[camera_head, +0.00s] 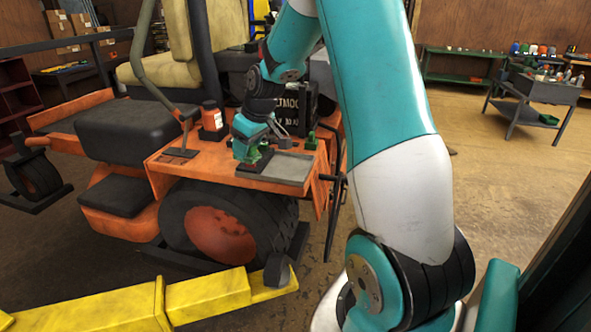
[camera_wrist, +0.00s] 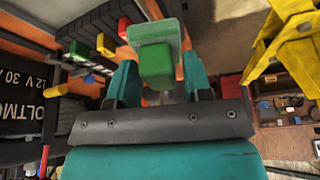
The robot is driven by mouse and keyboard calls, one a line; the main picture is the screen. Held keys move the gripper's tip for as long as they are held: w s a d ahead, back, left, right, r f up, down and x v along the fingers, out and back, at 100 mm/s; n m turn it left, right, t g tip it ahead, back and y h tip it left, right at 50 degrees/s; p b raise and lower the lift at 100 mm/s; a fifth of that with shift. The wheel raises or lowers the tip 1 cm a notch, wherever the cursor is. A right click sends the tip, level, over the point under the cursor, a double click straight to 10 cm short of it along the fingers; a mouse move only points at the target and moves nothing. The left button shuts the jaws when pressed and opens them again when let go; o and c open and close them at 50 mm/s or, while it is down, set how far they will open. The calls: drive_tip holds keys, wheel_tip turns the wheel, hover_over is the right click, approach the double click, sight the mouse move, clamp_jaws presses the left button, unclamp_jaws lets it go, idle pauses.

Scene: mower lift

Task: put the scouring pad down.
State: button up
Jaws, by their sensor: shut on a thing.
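The scouring pad (camera_wrist: 155,62) is a green block between the two teal fingers of my gripper (camera_wrist: 158,80) in the wrist view. A lighter green part shows at its far end. In the head view my gripper (camera_head: 247,146) points down over the orange mower fender (camera_head: 185,163), shut on the pad, which is mostly hidden there. A dark patch (camera_head: 257,163) lies just below the gripper. I cannot tell whether the pad touches the surface. A grey flat mat (camera_head: 288,168) lies on the fender to the right.
A red-orange bottle (camera_head: 211,118) stands left of the gripper. A black box with white lettering (camera_head: 296,108) stands behind it, and a small green object (camera_head: 311,141) stands to the right. A thin lever (camera_head: 183,130) rises at the fender's left. The grey mat looks bare.

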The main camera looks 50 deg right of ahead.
drive_tip(key=s+d+r+n+p, duration=0.1)
drive_tip(key=s+d+r, duration=0.2)
drive_tip(key=d+r, duration=0.25)
drive_tip(key=s+d+r+n, duration=0.1)
drive_tip(key=s+d+r, duration=0.3)
drive_tip(key=r, duration=0.3)
drive_tip(key=shift+n+g+y, duration=0.3)
drive_tip(key=shift+y, duration=0.1)
drive_tip(key=f+p, duration=0.2)
drive_tip(key=f, duration=0.7)
drive_tip(key=f+p, duration=0.3)
drive_tip(key=f, duration=0.7)
drive_tip(key=shift+w+d+f, duration=0.1)
drive_tip(key=shift+d+f, duration=0.1)
drive_tip(key=shift+f, duration=0.05)
drive_tip(key=shift+f, duration=0.1)
drive_tip(key=o, duration=0.8)
drive_tip(key=shift+o, duration=0.2)
